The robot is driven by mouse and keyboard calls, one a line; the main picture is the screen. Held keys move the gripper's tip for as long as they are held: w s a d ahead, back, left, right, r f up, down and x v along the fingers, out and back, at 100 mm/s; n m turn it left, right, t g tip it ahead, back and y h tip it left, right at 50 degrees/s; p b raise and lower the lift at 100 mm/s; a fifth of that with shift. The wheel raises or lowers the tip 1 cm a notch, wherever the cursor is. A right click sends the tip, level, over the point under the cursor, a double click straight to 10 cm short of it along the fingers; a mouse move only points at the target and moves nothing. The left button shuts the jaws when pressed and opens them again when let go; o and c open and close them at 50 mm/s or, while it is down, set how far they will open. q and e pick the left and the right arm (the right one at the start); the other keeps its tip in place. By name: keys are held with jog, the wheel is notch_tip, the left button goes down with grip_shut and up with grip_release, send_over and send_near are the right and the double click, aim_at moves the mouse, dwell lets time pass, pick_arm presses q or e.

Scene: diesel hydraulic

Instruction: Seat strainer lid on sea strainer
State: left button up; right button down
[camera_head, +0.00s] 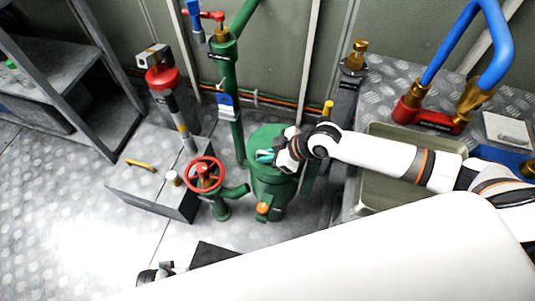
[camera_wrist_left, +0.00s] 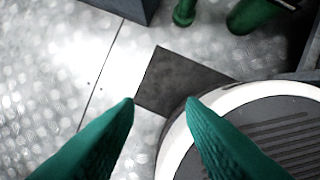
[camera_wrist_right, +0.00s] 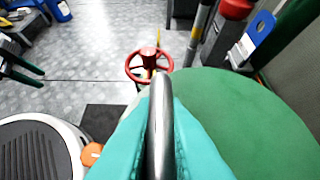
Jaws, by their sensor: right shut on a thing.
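The green sea strainer (camera_head: 269,192) stands upright on the floor in the middle of the head view. Its round green lid (camera_head: 262,138) is at the top of the strainer; in the right wrist view the lid (camera_wrist_right: 250,125) is a wide green disc. My right gripper (camera_head: 270,155) is at the lid's top. Its teal fingers (camera_wrist_right: 160,140) are shut on the lid's metal handle (camera_wrist_right: 160,115). The seam between lid and strainer is too small to tell whether the lid is fully down. My left gripper (camera_wrist_left: 160,102) is open and empty above the floor.
A red handwheel valve (camera_head: 205,174) stands just left of the strainer, beside a grey box (camera_head: 150,185). A green pipe (camera_head: 231,100) rises behind. A metal tray (camera_head: 385,150) and blue hose (camera_head: 490,45) are at the right. Floor at the left is clear.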

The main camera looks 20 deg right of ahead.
pick_arm(q)
jog(key=shift+r, duration=0.1)
pick_arm(e)
jog(key=shift+w+r, duration=0.1)
pick_arm(q)
jog(key=shift+w+r, duration=0.4)
jog(key=shift+r, duration=0.25)
pick_arm(e)
jog(key=shift+f, duration=0.25)
pick_arm(q)
jog(key=shift+r, duration=0.1)
jog(key=shift+w+r+b, duration=0.1)
jog(key=shift+r+b, duration=0.15)
jog(key=shift+b, duration=0.05)
pick_arm(e)
jog(key=shift+f, duration=0.15)
pick_arm(q)
jog(key=shift+r, duration=0.15)
